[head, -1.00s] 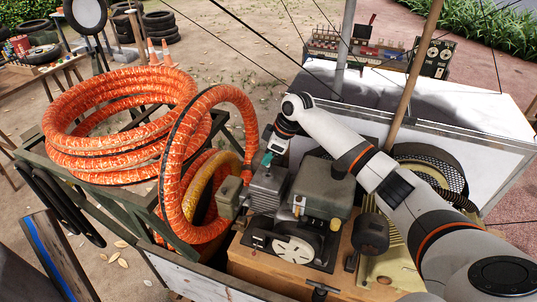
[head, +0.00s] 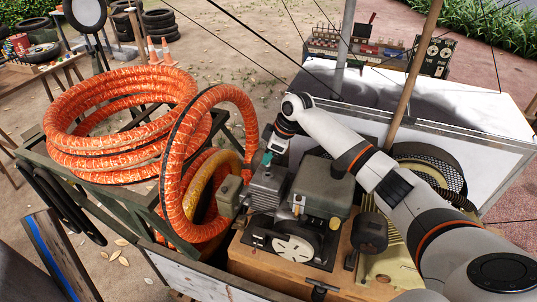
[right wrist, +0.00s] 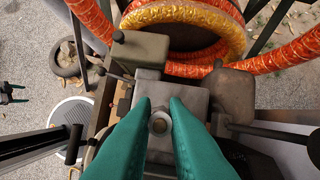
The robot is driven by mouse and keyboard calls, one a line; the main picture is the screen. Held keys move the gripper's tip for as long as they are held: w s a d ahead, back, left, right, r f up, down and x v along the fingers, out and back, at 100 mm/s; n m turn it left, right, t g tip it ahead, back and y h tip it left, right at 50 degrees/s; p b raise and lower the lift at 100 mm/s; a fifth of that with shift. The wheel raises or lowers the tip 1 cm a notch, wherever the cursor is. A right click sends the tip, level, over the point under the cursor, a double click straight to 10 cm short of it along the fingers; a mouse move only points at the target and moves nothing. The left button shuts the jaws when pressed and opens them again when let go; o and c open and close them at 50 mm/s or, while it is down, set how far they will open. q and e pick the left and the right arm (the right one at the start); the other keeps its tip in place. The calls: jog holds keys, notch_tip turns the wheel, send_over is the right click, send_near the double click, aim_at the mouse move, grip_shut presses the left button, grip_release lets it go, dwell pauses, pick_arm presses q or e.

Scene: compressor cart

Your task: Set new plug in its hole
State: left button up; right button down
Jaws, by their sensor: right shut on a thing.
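My right gripper (head: 268,158) reaches down over the grey compressor block (head: 267,187) on the cart. In the right wrist view its two teal fingers (right wrist: 160,112) come together around a small round pale plug (right wrist: 160,124) with a darker centre. The plug is between the fingertips, over the grey block's top (right wrist: 161,88). The hole cannot be made out; the plug and fingers cover the spot beneath them. I cannot tell whether the plug touches the block or is in a hole.
An orange hose loop (head: 169,160) stands close left of the right gripper. A small grey-green box (head: 229,196) and a larger olive housing (head: 321,188) flank the block. A wooden pole (head: 408,75) rises behind my right arm. The wooden deck (head: 250,262) is bare at the front.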

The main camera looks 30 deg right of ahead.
jog(key=shift+p, duration=0.4)
jog(key=shift+f, duration=0.25)
dwell(0.5)
jog(key=shift+f+b, duration=0.75)
jog(key=shift+f, duration=0.35)
jog(key=c, duration=1.4)
grip_release()
jog(key=shift+o, duration=0.5)
jog(key=shift+o, duration=1.3)
